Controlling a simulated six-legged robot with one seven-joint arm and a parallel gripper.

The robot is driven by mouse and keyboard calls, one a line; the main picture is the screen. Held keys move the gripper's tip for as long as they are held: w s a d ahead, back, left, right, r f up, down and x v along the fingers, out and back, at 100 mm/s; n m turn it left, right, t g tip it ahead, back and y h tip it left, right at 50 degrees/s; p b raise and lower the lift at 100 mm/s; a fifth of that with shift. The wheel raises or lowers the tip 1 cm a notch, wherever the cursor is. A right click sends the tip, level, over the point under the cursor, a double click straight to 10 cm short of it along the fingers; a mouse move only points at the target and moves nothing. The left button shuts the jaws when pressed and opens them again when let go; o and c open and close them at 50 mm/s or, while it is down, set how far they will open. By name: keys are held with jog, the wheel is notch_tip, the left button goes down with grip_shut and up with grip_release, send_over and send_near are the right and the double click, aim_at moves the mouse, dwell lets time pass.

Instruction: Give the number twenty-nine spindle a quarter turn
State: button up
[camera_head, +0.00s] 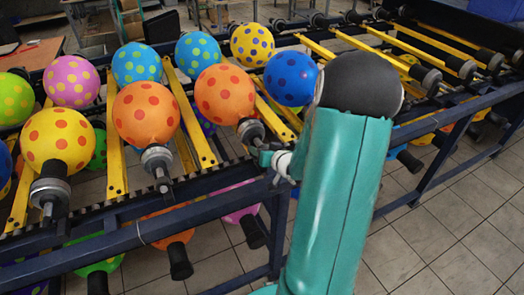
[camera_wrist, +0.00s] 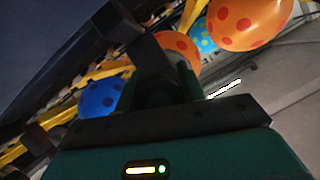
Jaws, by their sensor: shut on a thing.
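Several spindles stand in a row along the front rail of the balloon rack, each a dark shaft with a grey metal collar. My gripper (camera_head: 268,156) is at the spindle (camera_head: 251,131) below an orange balloon with red dots (camera_head: 222,93), and is shut on it. My teal arm hides part of the rail to the right. In the wrist view my gripper (camera_wrist: 172,80) shows dark fingers around a dark shaft, with an orange balloon (camera_wrist: 178,46) just beyond. I see no readable number on any spindle.
Neighbouring spindles (camera_head: 157,160) and (camera_head: 49,184) carry an orange and a yellow balloon to the left. A blue balloon (camera_head: 290,78) is close to my arm. The dark blue rail (camera_head: 150,232) runs below. Tiled floor (camera_head: 430,235) at the right is clear.

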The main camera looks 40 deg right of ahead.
jog(key=shift+w+m+t+y, duration=0.1)
jog(key=shift+m+t+y, duration=0.2)
jog(key=shift+m+y, duration=0.35)
jog(key=shift+r, duration=0.1)
jog(key=o, duration=1)
jog(key=shift+c, duration=0.2)
jog(key=shift+a, duration=0.1)
jog(key=v, duration=1.3)
jog(key=shift+s, duration=0.4)
jog(key=shift+r, duration=0.1)
